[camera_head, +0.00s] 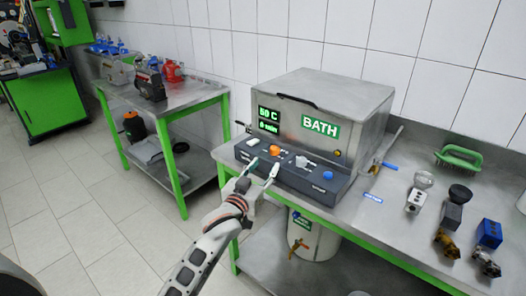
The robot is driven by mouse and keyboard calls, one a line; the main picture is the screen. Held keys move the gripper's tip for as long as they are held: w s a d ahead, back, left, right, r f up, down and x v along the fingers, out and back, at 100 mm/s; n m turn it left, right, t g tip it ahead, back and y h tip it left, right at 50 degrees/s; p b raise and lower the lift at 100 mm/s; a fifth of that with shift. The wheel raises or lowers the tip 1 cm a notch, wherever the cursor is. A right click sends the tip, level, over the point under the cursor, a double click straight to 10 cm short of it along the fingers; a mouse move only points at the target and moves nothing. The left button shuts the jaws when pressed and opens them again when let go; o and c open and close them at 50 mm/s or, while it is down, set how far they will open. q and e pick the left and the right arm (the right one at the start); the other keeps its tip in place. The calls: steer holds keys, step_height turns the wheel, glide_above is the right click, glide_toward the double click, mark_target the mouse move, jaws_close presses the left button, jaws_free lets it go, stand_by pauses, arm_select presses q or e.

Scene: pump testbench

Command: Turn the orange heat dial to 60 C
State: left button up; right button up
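The orange heat dial (274,150) is on the sloped dark front panel (312,184) of the bath unit (334,100). The green display (268,119) above it shows a temperature that looks like 50 C, though the first digit is small and hard to read. My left gripper (263,169) is just in front of and below the dial. Its two fingers are spread apart with nothing visible between them, and they appear short of the dial; contact cannot be told. My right gripper is out of view.
A grey-white knob (301,161) and a blue knob (328,175) share the panel. To the right on the bench lie a green brush (458,157), a blue-handled tool (387,165) and several fittings. A white bucket (312,238) stands below the bench. A side table (187,100) stands left.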

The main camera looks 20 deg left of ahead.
mark_target(273, 151)
arm_select(q)
steer(key=shift+w+a+r, duration=0.1)
steer(key=shift+w+r, duration=0.25)
steer(key=shift+r, duration=0.25)
steer(key=shift+w+d+b, duration=0.15)
steer(key=shift+w+b, duration=0.05)
steer(key=shift+w, duration=1.75)
steer(key=shift+w+d+b, duration=0.15)
steer(key=shift+w+b, duration=0.05)
steer(key=shift+w, duration=1.7)
steer(key=c, duration=1.1)
